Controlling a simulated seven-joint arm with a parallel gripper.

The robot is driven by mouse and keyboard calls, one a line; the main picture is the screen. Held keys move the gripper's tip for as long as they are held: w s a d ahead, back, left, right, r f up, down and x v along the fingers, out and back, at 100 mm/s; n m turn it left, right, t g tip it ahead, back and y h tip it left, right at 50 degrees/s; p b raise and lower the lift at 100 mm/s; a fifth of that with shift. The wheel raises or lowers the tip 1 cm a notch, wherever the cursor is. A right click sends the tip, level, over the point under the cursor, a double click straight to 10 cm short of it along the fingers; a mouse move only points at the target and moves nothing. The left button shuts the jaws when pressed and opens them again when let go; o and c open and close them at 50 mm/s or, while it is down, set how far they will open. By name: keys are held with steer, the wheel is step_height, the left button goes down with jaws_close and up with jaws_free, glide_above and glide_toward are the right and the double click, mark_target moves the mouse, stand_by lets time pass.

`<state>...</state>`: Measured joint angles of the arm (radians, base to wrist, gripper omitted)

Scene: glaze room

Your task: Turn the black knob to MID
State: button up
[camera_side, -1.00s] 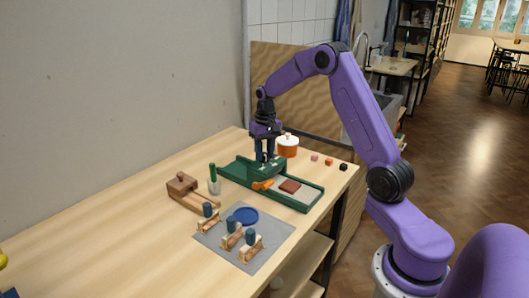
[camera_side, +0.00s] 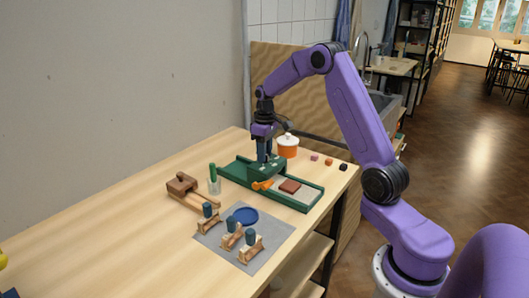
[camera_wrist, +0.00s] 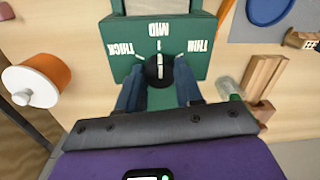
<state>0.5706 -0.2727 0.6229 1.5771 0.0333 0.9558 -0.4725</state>
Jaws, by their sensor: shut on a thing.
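The black knob (camera_wrist: 159,72) sits on the green panel (camera_wrist: 190,55) in the wrist view. The panel carries white words: THICK at left, MID at the top middle and THIN at right. The knob's white pointer line stands upright in the picture and lines up with MID. My gripper (camera_wrist: 160,80) is shut on the knob, one blue finger on each side.
An orange lidded pot (camera_side: 287,149) stands close behind my gripper. A green-handled tool in a glass (camera_side: 214,183) and a wooden piece (camera_side: 182,184) stand to the left. A grey mat (camera_side: 243,254) holds a blue dish (camera_side: 246,215).

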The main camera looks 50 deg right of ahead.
steer(key=shift+r, duration=0.1)
steer(key=o, duration=1)
steer(key=shift+o, duration=0.2)
step_height(320, 180, up, 17)
steer(key=shift+d+r, duration=0.2)
steer(key=shift+d, duration=0.05)
